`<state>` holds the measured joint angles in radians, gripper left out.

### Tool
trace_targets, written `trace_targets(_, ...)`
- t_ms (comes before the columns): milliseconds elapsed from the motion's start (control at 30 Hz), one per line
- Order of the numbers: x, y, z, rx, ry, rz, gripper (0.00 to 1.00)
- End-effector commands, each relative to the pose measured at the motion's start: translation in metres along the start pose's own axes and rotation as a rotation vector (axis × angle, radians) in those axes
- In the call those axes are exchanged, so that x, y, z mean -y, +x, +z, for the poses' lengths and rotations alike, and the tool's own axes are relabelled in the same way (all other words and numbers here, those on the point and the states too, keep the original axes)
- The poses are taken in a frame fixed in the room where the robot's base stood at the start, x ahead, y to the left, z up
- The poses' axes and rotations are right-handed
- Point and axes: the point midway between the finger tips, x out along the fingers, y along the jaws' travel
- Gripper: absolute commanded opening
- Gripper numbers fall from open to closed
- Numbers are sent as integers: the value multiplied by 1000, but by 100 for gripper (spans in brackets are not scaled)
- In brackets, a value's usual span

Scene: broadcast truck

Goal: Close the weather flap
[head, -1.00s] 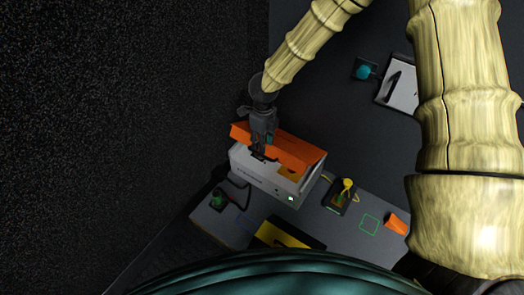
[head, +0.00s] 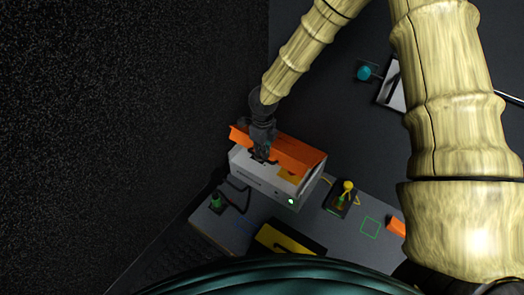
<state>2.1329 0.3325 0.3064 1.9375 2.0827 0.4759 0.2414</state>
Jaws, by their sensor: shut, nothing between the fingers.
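The weather flap (head: 293,153) is an orange panel along the back top edge of a white and grey box (head: 263,184). It stands tilted, and a gap with a yellow patch shows between it and the box's front wall. My gripper (head: 260,157) is shut with nothing in it. Its fingertips are at the left part of the flap, over the box top. I cannot tell whether they touch the flap. The gripper hides part of the flap and of the box's opening.
Right of the box stands a yellow-knobbed lever (head: 346,190) on a dark base. A green-topped part (head: 216,202) with a cable is at the left. A yellow and black panel (head: 287,239) lies in front. An orange piece (head: 397,227) and a teal knob (head: 364,73) are further right.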

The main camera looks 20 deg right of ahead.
Motion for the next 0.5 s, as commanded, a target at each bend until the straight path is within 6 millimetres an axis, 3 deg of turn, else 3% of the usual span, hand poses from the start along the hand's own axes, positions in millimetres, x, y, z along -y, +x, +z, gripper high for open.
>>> trace_targets(133, 0, 0, 0, 0, 0, 0, 0)
trace_targets(300, 0, 0, 0, 0, 0, 0, 31)
trace_targets(500, 0, 0, 0, 0, 0, 0, 32)
